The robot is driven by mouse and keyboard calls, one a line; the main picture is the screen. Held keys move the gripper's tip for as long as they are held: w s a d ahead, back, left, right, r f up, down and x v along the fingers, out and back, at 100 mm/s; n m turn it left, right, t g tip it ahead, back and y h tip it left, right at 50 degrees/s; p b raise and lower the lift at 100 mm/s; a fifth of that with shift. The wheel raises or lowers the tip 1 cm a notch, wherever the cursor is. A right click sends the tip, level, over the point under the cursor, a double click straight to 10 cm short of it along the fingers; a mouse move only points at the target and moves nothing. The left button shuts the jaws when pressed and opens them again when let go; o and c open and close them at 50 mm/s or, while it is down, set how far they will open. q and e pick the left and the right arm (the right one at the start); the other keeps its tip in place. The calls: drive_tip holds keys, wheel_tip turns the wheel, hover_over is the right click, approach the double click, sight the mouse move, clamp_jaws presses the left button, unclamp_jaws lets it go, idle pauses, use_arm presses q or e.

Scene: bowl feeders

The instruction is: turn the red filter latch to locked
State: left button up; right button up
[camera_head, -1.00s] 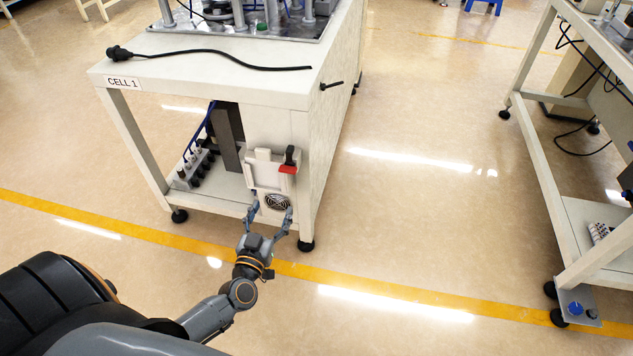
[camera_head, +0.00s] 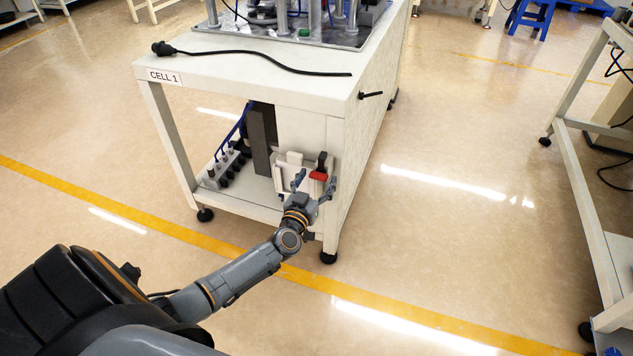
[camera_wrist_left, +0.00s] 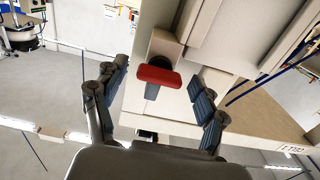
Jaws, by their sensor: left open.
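The red filter latch (camera_head: 318,175) is a short red bar on a black mount at the upper right of a white filter panel (camera_head: 293,167), on the end of the CELL 1 bench. My left gripper (camera_head: 314,184) is open in front of it in the head view. In the left wrist view the red latch (camera_wrist_left: 158,76) lies ahead, roughly between the two open fingers (camera_wrist_left: 160,96). The fingers appear clear of it; the exact gap is hard to tell. My right gripper is not in view.
The CELL 1 bench (camera_head: 270,78) has a black cable (camera_head: 255,62) on top and a leg beside the panel. A row of black-based fittings (camera_head: 225,168) stands on its lower shelf. Another bench frame (camera_head: 585,180) is at the right. The floor between is clear.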

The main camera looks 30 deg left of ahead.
use_arm(q)
drive_tip(key=shift+c, duration=0.4)
drive_tip(key=c, duration=1.1)
